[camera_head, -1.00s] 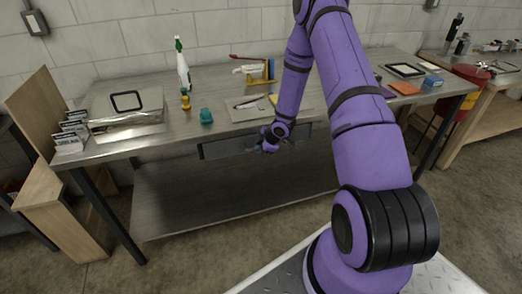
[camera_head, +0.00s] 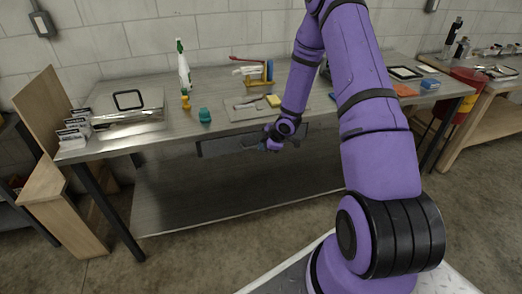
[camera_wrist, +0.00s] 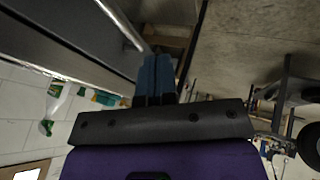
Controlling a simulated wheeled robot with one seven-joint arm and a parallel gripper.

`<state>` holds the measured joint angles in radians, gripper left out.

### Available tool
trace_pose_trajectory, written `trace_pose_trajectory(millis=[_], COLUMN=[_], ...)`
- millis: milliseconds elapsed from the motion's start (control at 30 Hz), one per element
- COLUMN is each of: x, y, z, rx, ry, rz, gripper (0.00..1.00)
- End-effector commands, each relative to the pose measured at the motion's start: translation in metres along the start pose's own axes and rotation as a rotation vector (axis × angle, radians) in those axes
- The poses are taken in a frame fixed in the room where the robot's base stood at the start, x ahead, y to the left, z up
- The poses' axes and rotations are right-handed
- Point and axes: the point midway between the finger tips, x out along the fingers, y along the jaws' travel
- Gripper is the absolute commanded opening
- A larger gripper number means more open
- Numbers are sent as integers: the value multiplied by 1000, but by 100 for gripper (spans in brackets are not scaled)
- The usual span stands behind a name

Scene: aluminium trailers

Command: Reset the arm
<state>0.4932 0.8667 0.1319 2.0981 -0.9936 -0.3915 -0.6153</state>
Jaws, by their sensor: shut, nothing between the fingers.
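My purple arm (camera_head: 365,115) reaches up and forward, then bends down toward the front edge of the steel workbench (camera_head: 160,128). My gripper (camera_head: 250,146) is in front of the bench's front edge, at about the height of the drawer, small and partly dark in the head view. In the wrist view its blue fingers (camera_wrist: 155,75) are side by side and closed, with nothing between them.
On the bench stand a white spray bottle (camera_head: 183,68), a teal item (camera_head: 205,115), a tray with a yellow sponge (camera_head: 273,100) and a metal case (camera_head: 128,105). A red bucket (camera_head: 466,85) stands at right. The lower shelf (camera_head: 230,190) is bare.

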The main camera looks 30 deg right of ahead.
Motion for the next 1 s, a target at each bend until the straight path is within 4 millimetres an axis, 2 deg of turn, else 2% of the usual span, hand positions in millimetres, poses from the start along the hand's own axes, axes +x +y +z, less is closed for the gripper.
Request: trace_pose_trajectory(millis=[200, 333, 667, 800, 867, 1000], x=[-36, -52, -62, -69, -79, -115], y=[1, 0, -1, 4, 11, 29], z=[0, 0, 0, -4, -8, -25], rx=[0, 1, -1, 5, 14, 61], ry=[0, -1, 0, -20, -44, -131], rz=[3, 2, -1, 8, 20, 60], gripper=[0, 0, 0, 0, 0, 0])
